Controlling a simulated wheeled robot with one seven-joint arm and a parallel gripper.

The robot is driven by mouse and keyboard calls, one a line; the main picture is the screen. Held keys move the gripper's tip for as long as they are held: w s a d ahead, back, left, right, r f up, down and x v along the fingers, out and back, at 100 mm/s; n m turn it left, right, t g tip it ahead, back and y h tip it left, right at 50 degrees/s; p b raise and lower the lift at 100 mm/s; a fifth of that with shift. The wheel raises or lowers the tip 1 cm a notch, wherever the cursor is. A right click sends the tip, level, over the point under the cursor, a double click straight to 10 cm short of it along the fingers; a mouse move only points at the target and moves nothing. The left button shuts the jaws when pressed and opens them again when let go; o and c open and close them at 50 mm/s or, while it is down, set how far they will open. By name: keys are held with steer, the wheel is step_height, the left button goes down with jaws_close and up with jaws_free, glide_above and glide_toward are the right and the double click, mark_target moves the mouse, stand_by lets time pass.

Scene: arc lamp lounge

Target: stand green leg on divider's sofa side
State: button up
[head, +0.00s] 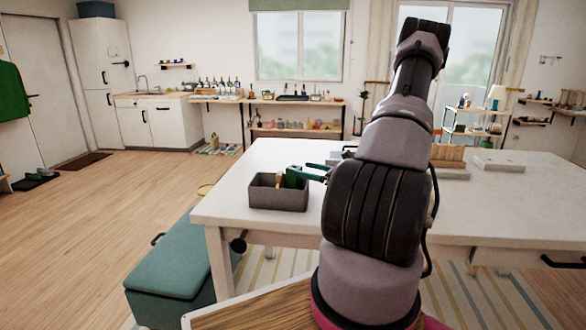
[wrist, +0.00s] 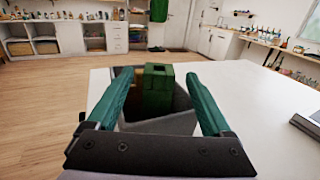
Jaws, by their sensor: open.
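The green leg (wrist: 158,90) is a dark green block with a square hole in its top, standing upright in a grey bin (wrist: 165,125). In the head view the bin (head: 278,198) sits near the white table's left end, with the green leg (head: 292,177) at its right part. My gripper (wrist: 158,104) is open, with one teal finger on each side of the leg in the wrist view. In the head view my gripper (head: 308,172) reaches the bin from the right. I cannot tell whether the fingers touch the leg. The divider is not clearly visible.
A tan piece (head: 278,181) also shows in the bin. The white table (head: 490,205) is bare around the bin; wooden and grey items stand farther right. A teal padded bench (head: 170,262) is on the floor left of the table.

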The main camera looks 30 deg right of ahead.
steer(key=s+a+r+n+g, duration=1)
steer(key=a+r+n+g, duration=0.2)
steer(key=a+r+n, duration=0.3)
steer(key=s+a+r+n+t+h, duration=0.3)
steer(key=s+r+n+h, duration=0.4)
steer(key=s+r+n, duration=0.3)
step_height(320, 180, up, 4)
steer(key=shift+s+a+f+t+h, duration=0.1)
steer(key=shift+s+a+t+h, duration=0.4)
steer(key=shift+s, duration=0.75)
steer(key=shift+d, duration=0.15)
